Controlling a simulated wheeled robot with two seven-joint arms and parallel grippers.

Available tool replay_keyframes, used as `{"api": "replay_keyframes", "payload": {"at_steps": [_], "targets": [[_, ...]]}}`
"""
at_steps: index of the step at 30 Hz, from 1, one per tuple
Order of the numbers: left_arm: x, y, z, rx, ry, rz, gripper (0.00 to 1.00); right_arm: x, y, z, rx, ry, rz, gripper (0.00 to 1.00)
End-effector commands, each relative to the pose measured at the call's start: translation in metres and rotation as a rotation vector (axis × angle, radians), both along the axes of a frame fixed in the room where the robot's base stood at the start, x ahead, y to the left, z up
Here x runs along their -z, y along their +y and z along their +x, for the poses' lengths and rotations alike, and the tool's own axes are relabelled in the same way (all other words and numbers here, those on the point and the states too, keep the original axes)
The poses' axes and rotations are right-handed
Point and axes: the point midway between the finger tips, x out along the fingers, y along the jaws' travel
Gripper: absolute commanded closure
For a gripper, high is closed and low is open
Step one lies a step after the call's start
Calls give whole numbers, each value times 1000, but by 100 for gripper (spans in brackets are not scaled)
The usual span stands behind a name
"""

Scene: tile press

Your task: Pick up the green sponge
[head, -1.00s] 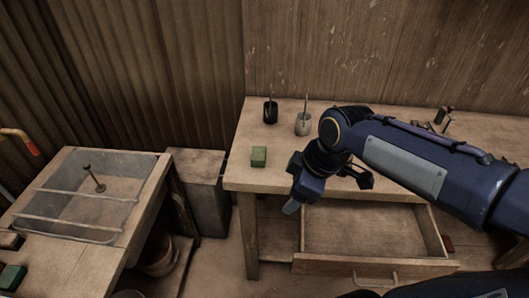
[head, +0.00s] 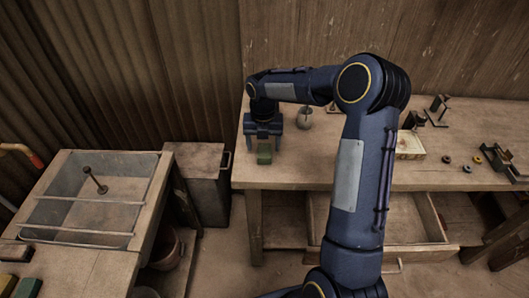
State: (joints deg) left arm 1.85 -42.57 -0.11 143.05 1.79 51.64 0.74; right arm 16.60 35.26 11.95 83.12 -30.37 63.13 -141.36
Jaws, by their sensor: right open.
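The green sponge (head: 264,158), a small green block, stands near the left end of the wooden workbench (head: 290,173). My right gripper (head: 263,145) points down over it and is open, with one finger to the left and one to the right of the sponge's upper part. I cannot tell whether the fingers touch it. The gripper hides the top and back of the sponge. My left gripper is not in view.
A grey cup (head: 304,119) stands right of the gripper. A drawer (head: 408,222) hangs open under the bench. A sink (head: 85,200) is at the left; another green block (head: 28,288) lies at its near corner. Small metal parts (head: 500,160) lie at the bench's right.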

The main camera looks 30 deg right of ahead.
Motion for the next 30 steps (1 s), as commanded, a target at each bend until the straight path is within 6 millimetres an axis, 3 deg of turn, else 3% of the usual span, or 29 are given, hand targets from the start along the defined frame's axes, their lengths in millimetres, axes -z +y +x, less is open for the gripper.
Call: {"api": "replay_keyframes", "payload": {"at_steps": [7, 16, 27, 30], "targets": [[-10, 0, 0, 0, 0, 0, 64, 34, -3, -2, 1, 3, 2, 33], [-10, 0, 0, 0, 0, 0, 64, 40, -4, -2, 2, 1, 1, 33], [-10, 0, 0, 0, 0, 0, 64, 39, -3, -2, 2, 1, 1, 80], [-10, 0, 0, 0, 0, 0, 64, 39, -3, -2, 2, 0, 0, 80]]}}
